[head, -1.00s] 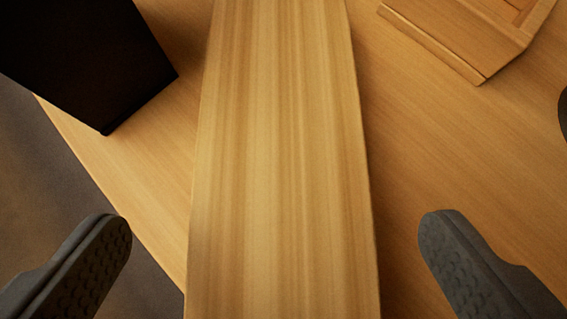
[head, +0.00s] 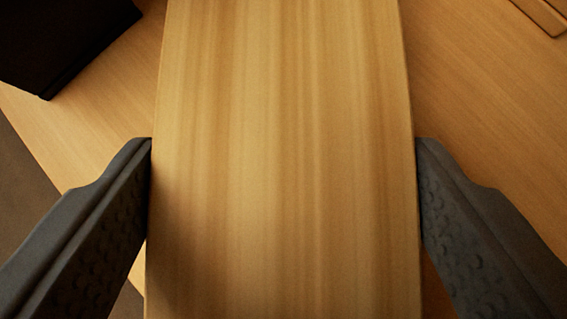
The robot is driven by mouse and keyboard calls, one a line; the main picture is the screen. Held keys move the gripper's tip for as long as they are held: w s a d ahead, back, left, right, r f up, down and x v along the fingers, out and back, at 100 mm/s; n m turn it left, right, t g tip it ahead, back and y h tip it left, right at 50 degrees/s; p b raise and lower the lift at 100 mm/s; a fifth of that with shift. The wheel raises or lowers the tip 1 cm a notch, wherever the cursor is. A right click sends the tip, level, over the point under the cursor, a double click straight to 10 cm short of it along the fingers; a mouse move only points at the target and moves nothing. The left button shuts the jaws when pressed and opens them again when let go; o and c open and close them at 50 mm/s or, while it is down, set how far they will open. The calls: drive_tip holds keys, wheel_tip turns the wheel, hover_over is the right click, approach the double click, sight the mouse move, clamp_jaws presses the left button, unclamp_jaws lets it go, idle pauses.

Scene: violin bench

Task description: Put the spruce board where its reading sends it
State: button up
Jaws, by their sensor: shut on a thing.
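The spruce board (head: 283,150) is a pale wooden plank with lengthwise grain stripes. It fills the middle of the head view from top to bottom, and both its ends lie outside the picture. My gripper (head: 284,190) is shut on the board, with one dark grey finger against its left edge and the other against its right edge. No reading or display shows in this view. I cannot tell whether the board rests on the bench or is lifted from it.
The wooden bench top (head: 480,110) shows on both sides of the board. A black box-like object (head: 60,40) stands at the upper left, near the bench edge. A corner of a wooden piece (head: 542,14) shows at the upper right.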

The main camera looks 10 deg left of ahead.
sight(286, 219)
drive_tip(key=shift+r, duration=0.15)
wheel_tip(286, 219, up, 10)
idle(0.4)
